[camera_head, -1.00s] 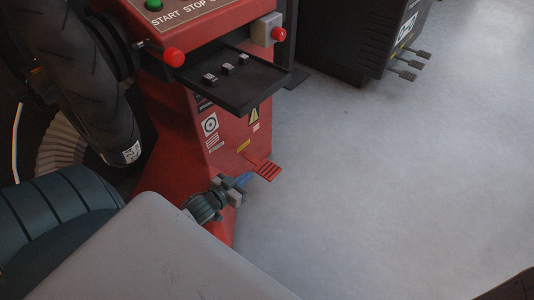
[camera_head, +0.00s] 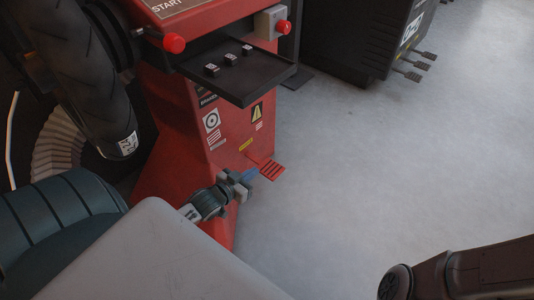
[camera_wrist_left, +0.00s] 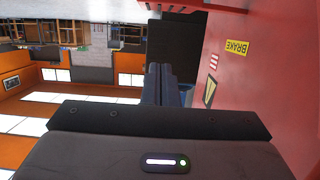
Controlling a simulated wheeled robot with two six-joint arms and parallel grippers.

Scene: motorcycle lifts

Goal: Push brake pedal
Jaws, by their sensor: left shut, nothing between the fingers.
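The red slotted brake pedal (camera_head: 271,171) sticks out low from the right side of the red machine (camera_head: 170,160) in the head view. My left gripper (camera_head: 253,174) is shut and empty, its blue fingertips just left of the pedal. I cannot tell whether they touch it. In the left wrist view, the shut fingers (camera_wrist_left: 174,88) point away beside the red panel, which carries a yellow BRAKE label (camera_wrist_left: 236,47). My right gripper is out of view; a dark part of my right arm shows at lower right.
A black tray (camera_head: 245,92) with several small switches juts out above the pedal. A red knob (camera_head: 283,27) is above it. A tyre (camera_head: 80,80) stands at left. A black unit (camera_head: 350,40) with pedals is at the back. The grey floor at right is clear.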

